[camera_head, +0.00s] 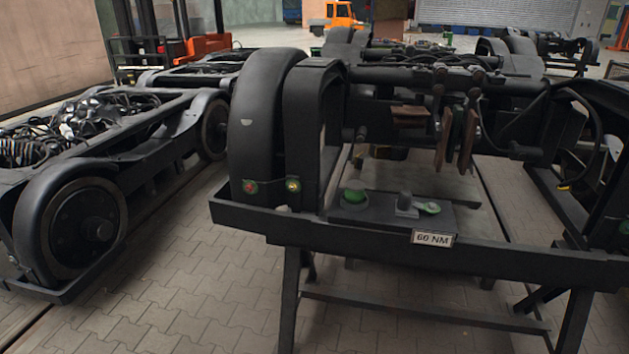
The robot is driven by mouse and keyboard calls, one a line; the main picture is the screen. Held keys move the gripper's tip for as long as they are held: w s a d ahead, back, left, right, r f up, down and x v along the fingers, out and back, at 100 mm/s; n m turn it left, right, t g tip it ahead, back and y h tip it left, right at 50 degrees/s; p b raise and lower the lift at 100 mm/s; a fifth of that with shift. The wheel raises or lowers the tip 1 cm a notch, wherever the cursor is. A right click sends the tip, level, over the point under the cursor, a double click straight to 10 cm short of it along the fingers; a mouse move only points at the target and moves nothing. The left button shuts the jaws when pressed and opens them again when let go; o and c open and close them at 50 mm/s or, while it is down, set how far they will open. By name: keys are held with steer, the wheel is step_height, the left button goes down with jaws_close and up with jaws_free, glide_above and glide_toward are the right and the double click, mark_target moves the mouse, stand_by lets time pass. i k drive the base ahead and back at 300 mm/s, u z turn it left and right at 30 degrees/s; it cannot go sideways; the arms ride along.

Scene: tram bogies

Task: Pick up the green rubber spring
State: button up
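A small green rounded piece (354,196), which looks like the green rubber spring, sits on a dark plate (380,214) on the black stand in front of the bogie. A second, flatter green piece (428,208) lies to its right, beside a grey upright block (406,203). I cannot tell for certain which of the two green pieces is the spring. My gripper is not in this view.
The black stand (330,235) has a front rail with a "60 NM" label (433,239). A black wheel guard (262,125) rises left of the plate, and brown hanging parts (443,138) are behind. Another bogie (95,200) stands left. Paved floor (190,290) is clear in front.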

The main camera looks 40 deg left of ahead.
mark_target(355, 193)
steer(key=u, duration=0.75)
steer(key=i, duration=1.05)
steer(key=u, duration=1.7)
steer(key=i, duration=0.35)
steer(key=u, duration=0.2)
